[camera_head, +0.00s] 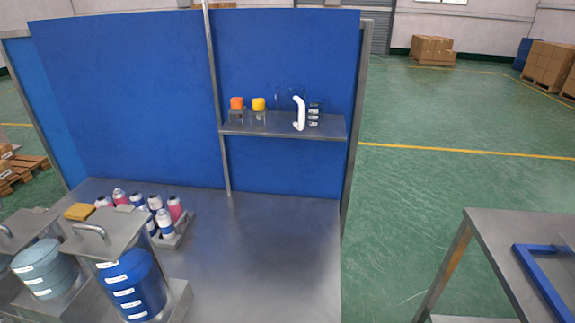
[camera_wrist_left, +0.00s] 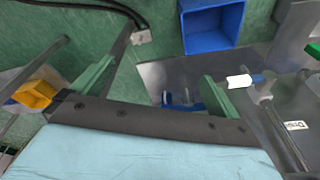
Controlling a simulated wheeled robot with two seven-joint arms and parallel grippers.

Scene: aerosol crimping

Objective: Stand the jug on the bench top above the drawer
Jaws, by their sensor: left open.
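The jug (camera_head: 298,112) stands on the shelf of the blue back panel in the head view. It looks clear, with a white handle, and its walls are hard to make out. The bench top (camera_head: 265,250) is bare grey metal below the shelf. I cannot make out the drawer in the head view. My left gripper (camera_wrist_left: 155,88) is open in the left wrist view, its green fingers wide apart with nothing seen between them. It is not in the head view, away from the jug. My right gripper is in neither view.
An orange-capped item (camera_head: 237,104), a yellow-capped item (camera_head: 259,104) and a dark labelled item (camera_head: 315,114) share the shelf (camera_head: 280,131). Lidded containers, including a blue one (camera_head: 131,285), and several bottles crowd the bench's left. A blue bin (camera_wrist_left: 212,28) shows in the wrist view.

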